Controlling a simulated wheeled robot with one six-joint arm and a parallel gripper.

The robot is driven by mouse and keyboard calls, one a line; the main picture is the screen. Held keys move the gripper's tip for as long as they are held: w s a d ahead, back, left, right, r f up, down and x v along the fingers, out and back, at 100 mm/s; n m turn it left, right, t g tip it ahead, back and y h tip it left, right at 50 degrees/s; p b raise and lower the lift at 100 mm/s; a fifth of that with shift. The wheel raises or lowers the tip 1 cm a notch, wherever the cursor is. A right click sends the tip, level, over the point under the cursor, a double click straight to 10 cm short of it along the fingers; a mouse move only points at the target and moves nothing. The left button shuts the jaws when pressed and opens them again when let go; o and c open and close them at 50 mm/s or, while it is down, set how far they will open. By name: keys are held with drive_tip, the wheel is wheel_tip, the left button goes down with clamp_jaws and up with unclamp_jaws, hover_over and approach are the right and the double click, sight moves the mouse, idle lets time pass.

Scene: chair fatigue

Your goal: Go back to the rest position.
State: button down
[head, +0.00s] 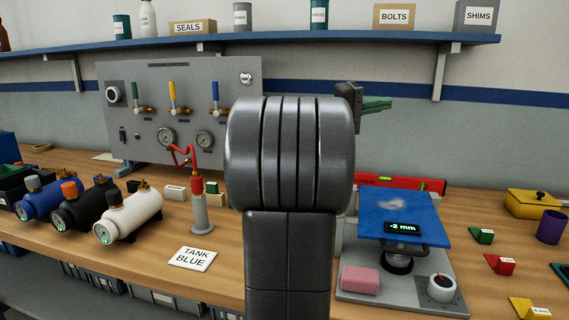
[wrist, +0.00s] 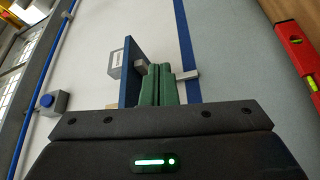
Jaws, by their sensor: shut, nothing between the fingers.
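My gripper (head: 378,103) shows in the head view to the right of my dark arm link, raised above the bench in front of the wall. Its green fingers point right. In the wrist view my gripper (wrist: 157,84) has both green fingers pressed together, with nothing between them. My arm hides the middle of the bench and part of the gauge panel.
The wooden bench (head: 265,250) holds a grey gauge panel (head: 140,95), blue, black and white tanks (head: 133,216), a "TANK BLUE" card (head: 194,259), and a blue plate (head: 400,212) reading "-2 mm". A red level (head: 410,185) lies behind. A shelf (head: 350,45) runs above.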

drive_tip(key=shift+w+d+r+n+p, duration=0.15)
drive_tip(key=shift+w+n+p, duration=0.15)
drive_tip(key=shift+w+p, duration=0.4)
drive_tip(key=shift+w+d+r+n+p, duration=0.15)
drive_tip(key=shift+w+n+p, duration=0.25)
drive_tip(key=shift+p, duration=0.4)
drive_tip(key=shift+f, duration=0.15)
